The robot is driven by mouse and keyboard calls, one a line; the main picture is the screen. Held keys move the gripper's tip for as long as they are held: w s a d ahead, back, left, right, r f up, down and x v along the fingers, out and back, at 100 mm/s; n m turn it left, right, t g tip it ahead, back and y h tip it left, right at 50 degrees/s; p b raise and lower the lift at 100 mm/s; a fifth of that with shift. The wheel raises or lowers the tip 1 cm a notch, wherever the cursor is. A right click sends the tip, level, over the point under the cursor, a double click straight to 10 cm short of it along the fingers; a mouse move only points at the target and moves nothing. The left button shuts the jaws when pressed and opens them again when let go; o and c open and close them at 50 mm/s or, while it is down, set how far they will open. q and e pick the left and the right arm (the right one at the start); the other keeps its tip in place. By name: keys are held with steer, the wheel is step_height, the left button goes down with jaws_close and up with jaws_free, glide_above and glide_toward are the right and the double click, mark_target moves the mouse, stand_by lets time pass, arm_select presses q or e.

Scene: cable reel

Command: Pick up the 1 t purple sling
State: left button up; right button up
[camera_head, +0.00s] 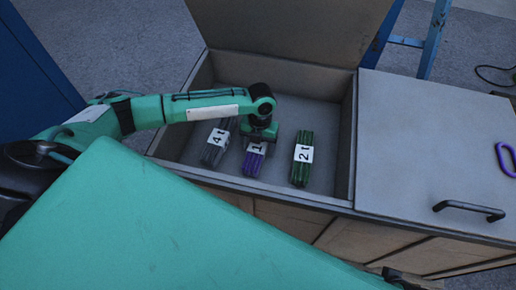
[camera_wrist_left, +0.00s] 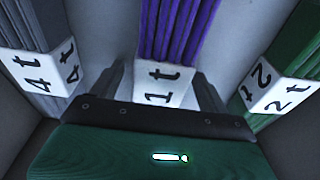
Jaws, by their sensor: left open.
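The purple sling (camera_head: 253,165) lies folded in the open box, with a white label reading 1 t. In the left wrist view the purple sling (camera_wrist_left: 177,30) runs up from its label (camera_wrist_left: 162,84). My left gripper (camera_head: 259,138) is above the label end of the sling. In the left wrist view the open fingers (camera_wrist_left: 162,85) stand on either side of the label, with the label between them. I cannot tell whether they touch it. My right gripper is not in view.
A grey sling marked 4 t (camera_head: 215,144) lies to the left and a green sling marked 2 t (camera_head: 302,160) to the right. The box (camera_head: 345,140) has raised walls and an upright lid (camera_head: 290,25). A closed lid (camera_head: 430,150) with a handle (camera_head: 470,210) is on the right.

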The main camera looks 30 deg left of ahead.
arm_select(q)
steer(key=shift+r, duration=0.1)
steer(key=c, duration=1.3)
steer(key=shift+o, duration=0.2)
